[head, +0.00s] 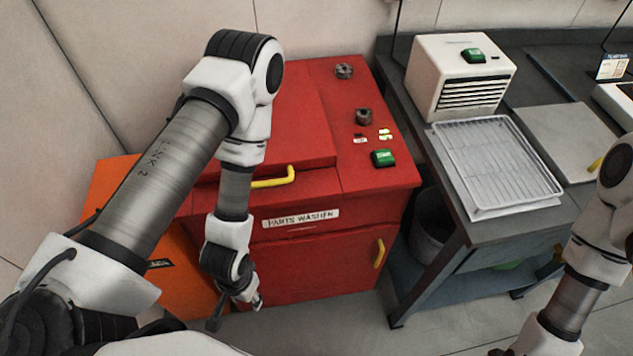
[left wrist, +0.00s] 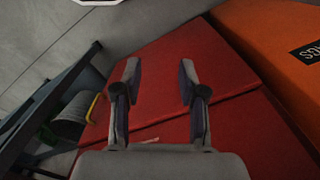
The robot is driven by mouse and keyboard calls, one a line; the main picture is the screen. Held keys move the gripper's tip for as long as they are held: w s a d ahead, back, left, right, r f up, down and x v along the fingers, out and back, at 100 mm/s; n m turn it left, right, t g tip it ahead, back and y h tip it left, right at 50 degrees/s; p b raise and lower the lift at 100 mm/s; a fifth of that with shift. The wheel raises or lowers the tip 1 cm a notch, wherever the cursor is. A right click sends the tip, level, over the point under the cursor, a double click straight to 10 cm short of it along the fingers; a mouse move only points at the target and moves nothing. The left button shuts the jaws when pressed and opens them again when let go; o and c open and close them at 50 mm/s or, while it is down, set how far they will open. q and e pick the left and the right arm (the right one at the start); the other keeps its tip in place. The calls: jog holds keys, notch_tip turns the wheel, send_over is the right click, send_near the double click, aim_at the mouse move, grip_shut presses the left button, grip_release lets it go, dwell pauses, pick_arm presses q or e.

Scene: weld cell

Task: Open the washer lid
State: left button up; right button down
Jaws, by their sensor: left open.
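The red parts washer (head: 345,215) stands in the middle of the head view. Its red lid (head: 300,120) lies shut on top, with a yellow handle (head: 273,181) at the lid's front edge. My left arm passes in front of part of the lid. My left gripper (head: 243,309) hangs low before the washer's front, well below the lid handle. In the left wrist view its two fingers (left wrist: 158,82) are apart with nothing between them, facing red panels. My right arm is at the right; its gripper is mostly cut off by the bottom edge.
An orange cabinet (head: 115,185) stands left of the washer. A second yellow handle (head: 379,253) is on the front door. Knobs and a green button (head: 384,158) sit on the top right. A bench with a wire rack (head: 497,165) and white unit (head: 455,80) stands right, a grey bin (head: 432,225) beneath.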

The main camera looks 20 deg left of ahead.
pick_arm(q)
jog(key=s+d+m+g, duration=0.1)
jog(key=s+m+g, duration=0.1)
jog(key=m+t+y+b, duration=0.1)
jog(key=m+t+b, duration=0.35)
jog(key=m, duration=0.45)
send_near(269, 181)
jog(key=f+b, duration=0.1)
jog(key=f, duration=0.1)
jog(key=w+f+b, duration=0.1)
jog(key=f, duration=0.2)
jog(key=f+b, duration=0.1)
jog(key=f, duration=0.2)
jog(key=shift+w+a+f, duration=0.2)
jog(key=shift+w, duration=0.1)
pick_arm(e)
notch_tip(269, 181, down, 8)
jog(key=shift+r, duration=0.15)
pick_arm(q)
jog(key=shift+c, duration=0.3)
